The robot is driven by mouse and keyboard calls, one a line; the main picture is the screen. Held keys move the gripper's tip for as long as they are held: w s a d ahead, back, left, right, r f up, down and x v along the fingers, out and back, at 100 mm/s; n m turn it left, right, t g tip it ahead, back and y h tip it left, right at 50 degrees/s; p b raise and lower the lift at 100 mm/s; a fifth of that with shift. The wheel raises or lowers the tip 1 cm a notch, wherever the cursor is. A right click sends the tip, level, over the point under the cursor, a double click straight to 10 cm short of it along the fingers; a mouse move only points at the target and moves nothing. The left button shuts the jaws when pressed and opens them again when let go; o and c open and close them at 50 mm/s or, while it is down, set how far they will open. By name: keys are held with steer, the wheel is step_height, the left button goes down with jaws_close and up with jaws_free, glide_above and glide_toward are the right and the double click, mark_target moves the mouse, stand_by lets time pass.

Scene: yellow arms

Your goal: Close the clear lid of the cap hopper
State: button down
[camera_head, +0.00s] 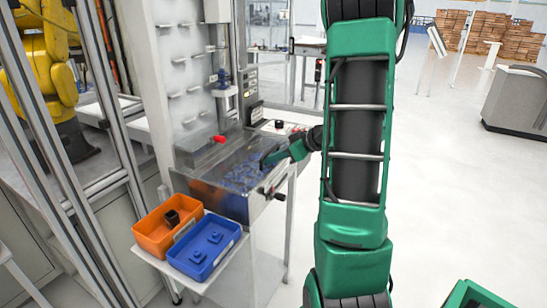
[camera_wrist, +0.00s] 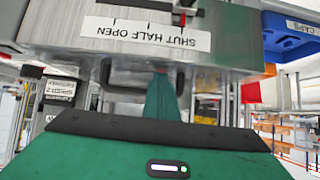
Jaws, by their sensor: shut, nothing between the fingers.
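The cap hopper (camera_head: 232,203) is a metal box at the picture's centre left, with many small blue caps (camera_head: 243,177) showing inside. Clear, reflective material shows around its top (camera_head: 205,160), but I cannot tell the lid's exact angle. In the wrist view, my narrow shut fingers (camera_wrist: 162,88) reach up to a metal body (camera_wrist: 230,50) with an upside-down "SHUT HALF OPEN" label (camera_wrist: 145,33). They hold nothing.
An orange bin (camera_head: 150,240) with a dark part and a blue bin (camera_head: 190,268) stand in front of the hopper. A black knob (camera_head: 262,190) sticks out of its front. A pegged panel (camera_head: 185,75) rises behind. Open floor (camera_head: 450,190) lies right.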

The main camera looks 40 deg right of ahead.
steer(key=shift+s+d+r, duration=0.1)
steer(key=shift+r, duration=0.05)
step_height(320, 180, up, 3)
steer(key=shift+s, duration=0.1)
steer(key=shift+s+d, duration=0.2)
steer(key=shift+s, duration=0.35)
steer(key=s+d+f, duration=0.2)
steer(key=s+f, duration=0.2)
steer(key=s, duration=0.3)
steer(key=shift+d+f, duration=0.25)
steer(key=shift+d, duration=0.15)
steer(key=shift+a, duration=0.1)
steer(key=s+a+m+g, duration=0.3)
steer(key=s+a+g, duration=0.3)
steer(key=a, duration=0.4)
steer(key=s+a+r+m+g+h, duration=0.1)
steer(key=s+a+m+g+h, duration=0.1)
steer(key=s, duration=0.4)
steer(key=s+a+r+m+g+h, duration=0.1)
steer(key=s+a+m+g, duration=0.1)
steer(key=s+m, duration=0.3)
steer(key=shift+s+a+r+m+h, duration=0.2)
steer(key=shift+s+r+m+h, duration=0.15)
steer(key=shift+s, duration=0.75)
